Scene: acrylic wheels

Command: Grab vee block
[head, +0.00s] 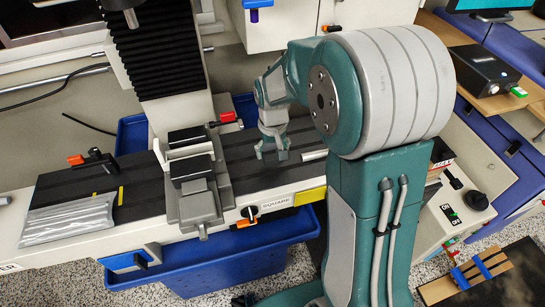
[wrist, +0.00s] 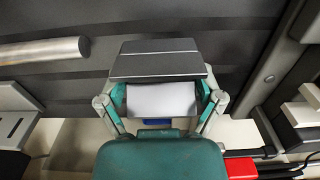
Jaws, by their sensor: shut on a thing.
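A vee block (wrist: 157,62), dark grey with a pale front face, sits between the two fingers of my gripper (wrist: 161,104) in the wrist view. The fingers are shut on it, one at each side. In the head view my gripper (head: 271,153) points down over the dark slotted machine table (head: 245,155), right of the vise. The block cannot be made out there, and the gap between its underside and the table cannot be told.
A clear bag (head: 68,220) lies at the table's left end.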

